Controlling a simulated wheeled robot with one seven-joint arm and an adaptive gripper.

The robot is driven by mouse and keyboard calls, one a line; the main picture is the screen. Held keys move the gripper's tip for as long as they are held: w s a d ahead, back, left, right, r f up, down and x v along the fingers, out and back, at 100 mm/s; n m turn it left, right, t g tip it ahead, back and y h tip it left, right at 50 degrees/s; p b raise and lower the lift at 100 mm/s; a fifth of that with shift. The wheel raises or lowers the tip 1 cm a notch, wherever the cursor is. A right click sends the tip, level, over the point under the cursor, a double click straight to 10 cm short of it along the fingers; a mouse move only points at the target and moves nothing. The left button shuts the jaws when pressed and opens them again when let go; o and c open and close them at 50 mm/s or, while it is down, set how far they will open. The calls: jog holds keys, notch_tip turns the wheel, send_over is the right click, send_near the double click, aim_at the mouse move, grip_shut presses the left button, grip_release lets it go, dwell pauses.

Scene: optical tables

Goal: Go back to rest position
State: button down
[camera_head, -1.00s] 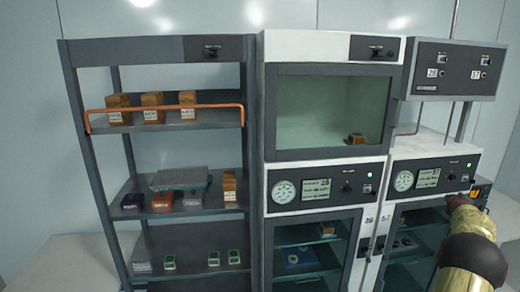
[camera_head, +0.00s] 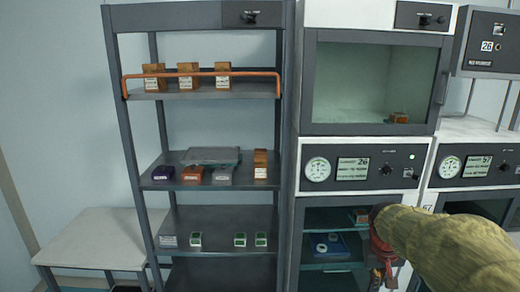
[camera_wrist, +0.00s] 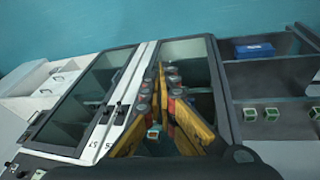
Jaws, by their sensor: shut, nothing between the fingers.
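My gripper (camera_wrist: 166,88) shows in the wrist view as two yellow fingers. It is shut and empty. It appears in front of a dark glass-fronted cabinet, and I cannot tell its exact distance from it. In the head view my arm reaches in from the lower right in an olive sleeve. Its red and dark wrist end is in front of the lower compartment of the white cabinet (camera_head: 310,192). The fingertips are not clear there.
A grey shelf rack (camera_head: 128,120) holds brown boxes on top, with several small boxes and green-marked items below. A small brown box (camera_head: 399,117) sits in the upper glass compartment. A low white table (camera_head: 95,238) stands at left. A second cabinet is at right.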

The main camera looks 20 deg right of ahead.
jog(key=s+a+f+n+t+y+b, duration=0.1)
jog(key=s+a+f+n+b, duration=0.1)
jog(key=a, duration=0.8)
jog(key=s+a+f+n+t+y+b, duration=0.1)
jog(key=s+a+f+b, duration=0.2)
jog(key=a, duration=0.7)
jog(key=s+a+f+n+t+y+b, duration=0.1)
jog(key=s+a+b, duration=0.4)
jog(key=a, duration=0.5)
jog(key=shift+a+f+n+t+b, duration=0.3)
jog(key=shift+f+n+b, duration=0.4)
jog(key=shift+f+n, duration=0.15)
jog(key=shift+s+d, duration=0.1)
jog(key=shift+s, duration=0.05)
